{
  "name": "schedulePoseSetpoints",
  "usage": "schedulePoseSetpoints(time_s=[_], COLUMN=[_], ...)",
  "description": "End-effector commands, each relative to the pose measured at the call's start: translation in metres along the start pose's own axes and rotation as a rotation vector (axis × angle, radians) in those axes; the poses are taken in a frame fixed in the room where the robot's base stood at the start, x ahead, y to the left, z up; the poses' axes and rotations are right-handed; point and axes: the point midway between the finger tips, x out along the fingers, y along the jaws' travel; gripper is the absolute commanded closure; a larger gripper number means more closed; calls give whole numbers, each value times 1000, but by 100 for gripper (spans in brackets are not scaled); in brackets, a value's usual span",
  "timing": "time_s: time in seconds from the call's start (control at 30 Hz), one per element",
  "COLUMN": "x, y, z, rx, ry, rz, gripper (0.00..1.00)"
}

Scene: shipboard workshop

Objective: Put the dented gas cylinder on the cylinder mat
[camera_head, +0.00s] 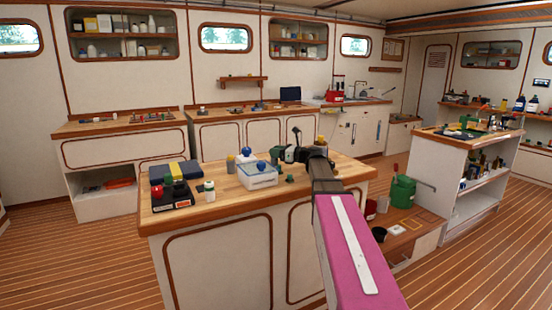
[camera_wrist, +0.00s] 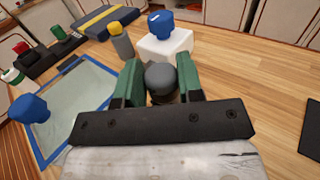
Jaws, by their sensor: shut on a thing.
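My gripper (camera_wrist: 162,82) has green fingers, shut on a grey, round-topped cylinder (camera_wrist: 162,76). Its lower part is hidden by the fingers and the gripper body, and no dent can be made out. In the head view my gripper (camera_head: 290,155) is over the wooden-topped bench (camera_head: 225,200), near its back edge. A striped blue, yellow and grey mat-like slab (camera_head: 174,171) lies at the bench's left; it also shows at the top of the wrist view (camera_wrist: 105,19). I cannot tell whether it is the cylinder mat.
Beside the gripper stand a white block with a blue top (camera_wrist: 165,43), a yellow-capped grey cylinder (camera_wrist: 121,43) and a clear blue-edged box (camera_wrist: 75,105).

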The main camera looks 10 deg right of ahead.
Motion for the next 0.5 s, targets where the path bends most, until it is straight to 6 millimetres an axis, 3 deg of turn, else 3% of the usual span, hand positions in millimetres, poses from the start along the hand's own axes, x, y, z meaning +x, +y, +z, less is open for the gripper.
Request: schedulePoseSetpoints(time_s=[0.2,0.5], x=[0,0], y=[0,0], z=[-24,-26], rx=[1,0], ry=[1,0], rz=[0,0], gripper=[91,91])
